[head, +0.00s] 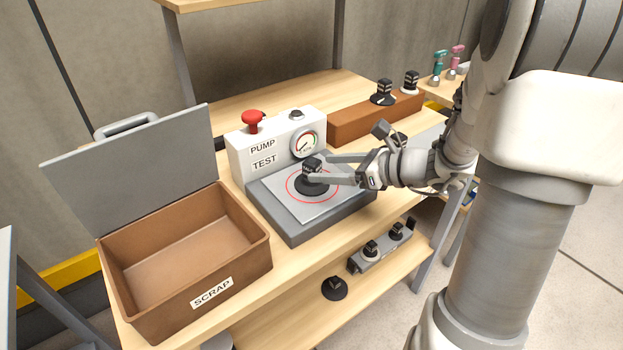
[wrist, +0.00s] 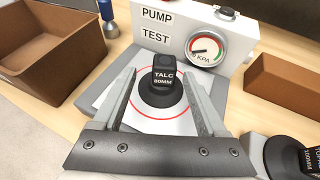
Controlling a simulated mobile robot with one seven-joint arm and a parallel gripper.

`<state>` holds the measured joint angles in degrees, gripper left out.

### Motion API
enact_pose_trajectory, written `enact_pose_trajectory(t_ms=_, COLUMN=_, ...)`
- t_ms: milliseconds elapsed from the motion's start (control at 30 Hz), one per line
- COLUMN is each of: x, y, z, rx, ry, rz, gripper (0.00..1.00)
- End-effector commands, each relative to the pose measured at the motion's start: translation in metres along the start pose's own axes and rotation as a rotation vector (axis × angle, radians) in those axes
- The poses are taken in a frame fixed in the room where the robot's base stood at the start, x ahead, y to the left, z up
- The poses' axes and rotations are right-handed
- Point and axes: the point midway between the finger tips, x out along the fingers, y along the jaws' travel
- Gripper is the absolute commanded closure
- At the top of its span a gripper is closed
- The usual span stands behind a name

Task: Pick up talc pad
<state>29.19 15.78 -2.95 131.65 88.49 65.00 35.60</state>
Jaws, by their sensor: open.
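The talc pad (wrist: 163,88) is a black suction pad with a ribbed square grip on a round base, labelled "TALC 60MM". It stands upright inside the red circle on the light plate of the grey test stand (head: 297,228). It also shows in the head view (head: 312,184). My gripper (head: 318,169) is open, reaching in from the right. In the wrist view its two fingers (wrist: 163,85) lie on either side of the pad's grip, with gaps on both sides.
The pump box (head: 262,147) with a red knob and gauge stands behind the plate. An open scrap bin (head: 182,250) is at left. A brown block (head: 365,122) holding more pads is behind at right. A lower shelf has a grey rack (head: 382,251) and a loose black pad (head: 334,289).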

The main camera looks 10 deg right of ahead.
Motion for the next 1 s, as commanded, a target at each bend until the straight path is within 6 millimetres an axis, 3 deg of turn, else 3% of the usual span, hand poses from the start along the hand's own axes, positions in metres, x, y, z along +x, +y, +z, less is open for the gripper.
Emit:
enact_pose_trajectory(t_ms=100, x=0.019, y=0.001, z=-0.001, rx=0.000, ry=0.000, rz=0.003, gripper=0.25)
enact_pose_trajectory(t_ms=333, x=0.035, y=-0.001, z=-0.001, rx=0.001, ry=0.000, rz=0.002, gripper=0.25)
enact_pose_trajectory(t_ms=633, x=0.076, y=-0.005, z=-0.002, rx=0.000, ry=0.001, rz=0.002, gripper=0.25)
enact_pose_trajectory(t_ms=933, x=0.081, y=-0.006, z=-0.001, rx=0.000, ry=0.001, rz=-0.001, gripper=0.25)
enact_pose_trajectory(t_ms=1000, x=0.080, y=-0.006, z=-0.001, rx=0.000, ry=0.001, rz=-0.001, gripper=0.36)
